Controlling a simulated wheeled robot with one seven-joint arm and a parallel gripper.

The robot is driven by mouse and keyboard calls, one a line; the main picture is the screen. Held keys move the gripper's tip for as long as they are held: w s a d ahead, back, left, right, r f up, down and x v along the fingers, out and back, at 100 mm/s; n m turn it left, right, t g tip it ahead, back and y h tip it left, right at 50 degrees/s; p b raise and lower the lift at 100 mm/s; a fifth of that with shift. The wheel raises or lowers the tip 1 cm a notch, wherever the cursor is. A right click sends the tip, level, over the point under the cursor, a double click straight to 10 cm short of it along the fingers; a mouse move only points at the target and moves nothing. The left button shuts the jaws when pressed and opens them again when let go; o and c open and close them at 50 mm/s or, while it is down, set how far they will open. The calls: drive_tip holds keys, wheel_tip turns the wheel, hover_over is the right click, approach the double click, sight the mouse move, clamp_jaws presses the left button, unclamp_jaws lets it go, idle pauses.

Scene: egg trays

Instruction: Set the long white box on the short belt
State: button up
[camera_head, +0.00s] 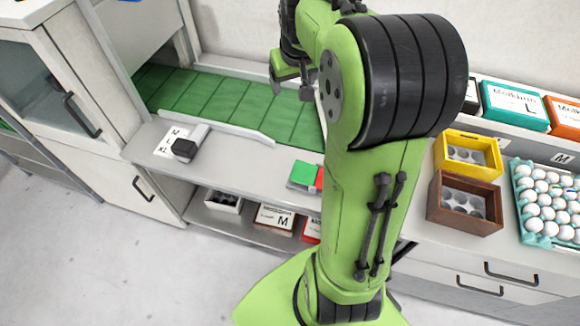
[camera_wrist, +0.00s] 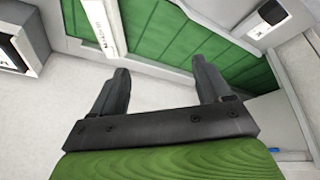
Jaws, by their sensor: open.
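The long white box (camera_wrist: 103,25) shows at the top of the wrist view, with dark lettering along its side. Green belt surface (camera_wrist: 165,30) shows on both sides of it, and it appears to rest on the belt. The green belt (camera_head: 215,98) also shows in the head view, running along the back wall; my arm hides its right part, and I cannot clearly make out the box there. My gripper (camera_head: 291,86) is over the belt in the head view. In the wrist view my gripper (camera_wrist: 164,88) is open, with nothing between its fingers and the box apart from them.
A pale rail (camera_head: 210,119) edges the belt's front. A black-and-grey device (camera_head: 188,146) and green and red items (camera_head: 305,175) lie on the counter. Right of my arm stand a yellow carton (camera_head: 468,141), a brown carton (camera_head: 450,205), an egg tray (camera_head: 522,215) and a teal box (camera_head: 513,107).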

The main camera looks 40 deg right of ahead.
drive_tip(key=s+a+r+n, duration=0.1)
drive_tip(key=s+a+r, duration=0.3)
drive_tip(key=s+a, duration=0.5)
drive_tip(key=s+a+f+n+y, duration=0.1)
drive_tip(key=s+a, duration=0.3)
drive_tip(key=s, duration=0.2)
drive_tip(key=s+a+f+t+y, duration=0.1)
drive_tip(key=s+a+f, duration=0.1)
drive_tip(key=s, duration=0.4)
drive_tip(key=shift+s+a+n, duration=0.4)
drive_tip(key=shift+a, duration=0.5)
drive_tip(key=shift+s+r, duration=0.1)
